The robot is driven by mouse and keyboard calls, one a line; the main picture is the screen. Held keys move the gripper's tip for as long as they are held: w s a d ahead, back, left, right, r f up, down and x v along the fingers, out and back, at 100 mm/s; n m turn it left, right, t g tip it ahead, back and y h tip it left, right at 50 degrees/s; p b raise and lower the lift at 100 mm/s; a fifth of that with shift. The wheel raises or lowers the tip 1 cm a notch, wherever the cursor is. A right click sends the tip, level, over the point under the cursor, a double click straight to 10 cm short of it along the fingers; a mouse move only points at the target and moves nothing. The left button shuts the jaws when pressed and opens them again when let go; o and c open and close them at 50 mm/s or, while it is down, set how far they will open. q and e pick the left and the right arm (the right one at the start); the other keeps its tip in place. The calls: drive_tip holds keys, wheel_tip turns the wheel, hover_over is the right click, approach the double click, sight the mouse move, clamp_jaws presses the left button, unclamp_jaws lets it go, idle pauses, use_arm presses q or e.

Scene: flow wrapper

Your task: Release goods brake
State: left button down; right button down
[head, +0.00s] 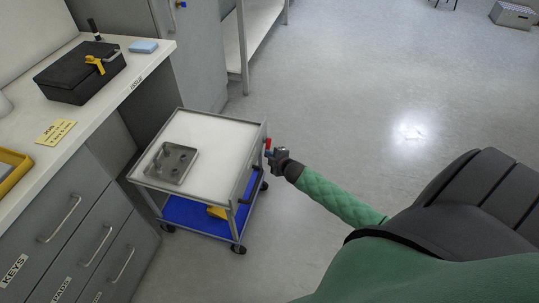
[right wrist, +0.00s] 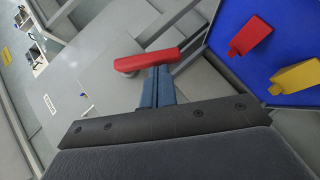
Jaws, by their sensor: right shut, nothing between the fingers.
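A red lever (head: 268,143) sits at the right side of a grey cart with a white top (head: 215,134). It also shows in the right wrist view (right wrist: 147,60), as a rounded red bar lying nearly level. My right gripper (head: 271,154) is at the cart's right edge, close by the lever. In the right wrist view its fingers (right wrist: 157,74) are shut and empty, with their tips just below the red bar in the picture. I cannot tell whether they touch it. My left gripper is not in view.
A metal tray (head: 172,163) lies on the cart. A counter with drawers (head: 70,235) stands left, carrying a black box (head: 80,75). The floor right of the cart is clear.

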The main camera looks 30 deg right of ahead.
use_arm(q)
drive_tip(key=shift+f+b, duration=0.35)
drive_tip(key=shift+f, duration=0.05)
use_arm(e)
drive_tip(key=shift+w+d+f+n+t+h, duration=0.2)
drive_tip(key=shift+f+n+t+h, duration=0.1)
drive_tip(key=shift+f+t, duration=0.15)
drive_tip(key=shift+f, duration=0.15)
